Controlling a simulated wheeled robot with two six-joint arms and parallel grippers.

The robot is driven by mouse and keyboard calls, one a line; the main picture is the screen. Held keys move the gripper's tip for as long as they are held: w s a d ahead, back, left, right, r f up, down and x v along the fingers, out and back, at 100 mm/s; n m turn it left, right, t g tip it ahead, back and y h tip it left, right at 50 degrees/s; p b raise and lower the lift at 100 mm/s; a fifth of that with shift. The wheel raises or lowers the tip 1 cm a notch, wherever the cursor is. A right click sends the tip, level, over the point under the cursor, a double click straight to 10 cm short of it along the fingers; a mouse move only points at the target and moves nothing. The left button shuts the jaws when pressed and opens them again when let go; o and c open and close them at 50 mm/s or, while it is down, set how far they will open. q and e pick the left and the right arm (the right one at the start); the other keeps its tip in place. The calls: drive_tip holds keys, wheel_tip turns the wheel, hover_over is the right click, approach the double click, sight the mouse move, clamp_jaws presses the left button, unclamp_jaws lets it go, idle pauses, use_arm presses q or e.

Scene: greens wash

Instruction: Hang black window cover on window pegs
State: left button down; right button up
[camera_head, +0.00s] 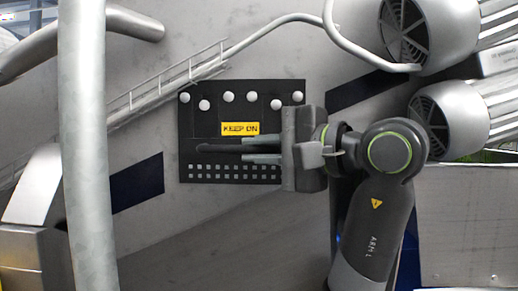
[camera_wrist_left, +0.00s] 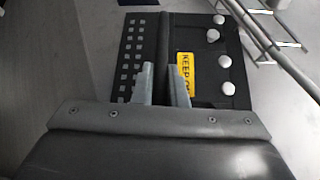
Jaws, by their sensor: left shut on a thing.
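The black window cover (camera_head: 212,121) is a flat dark panel with a yellow "KEEP ON" label and rows of small pale squares along its lower edge. It is upright against or close in front of the grey wall. White round pegs (camera_head: 252,97) show in front of its upper part; I cannot tell whether they pass through it. My left gripper (camera_head: 243,148) comes from the right across its lower middle, shut on the cover at a dark bar. In the left wrist view the cover (camera_wrist_left: 208,97) lies beyond the fingers (camera_wrist_left: 163,76). The window is hidden. My right gripper is not in view.
A thick grey vertical pole (camera_head: 84,150) stands at the left in front of the wall. A railed walkway (camera_head: 165,85) and pipe run above left. Large round vented housings (camera_head: 428,35) are at the upper right. A metal box (camera_head: 465,225) stands at the lower right.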

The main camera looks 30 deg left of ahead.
use_arm(q)
drive_tip(key=shift+f, duration=0.2)
drive_tip(key=shift+f+b, duration=0.65)
drive_tip(key=shift+b, duration=0.05)
drive_tip(key=c, duration=1.4)
unclamp_jaws()
drive_tip(key=shift+o, duration=0.2)
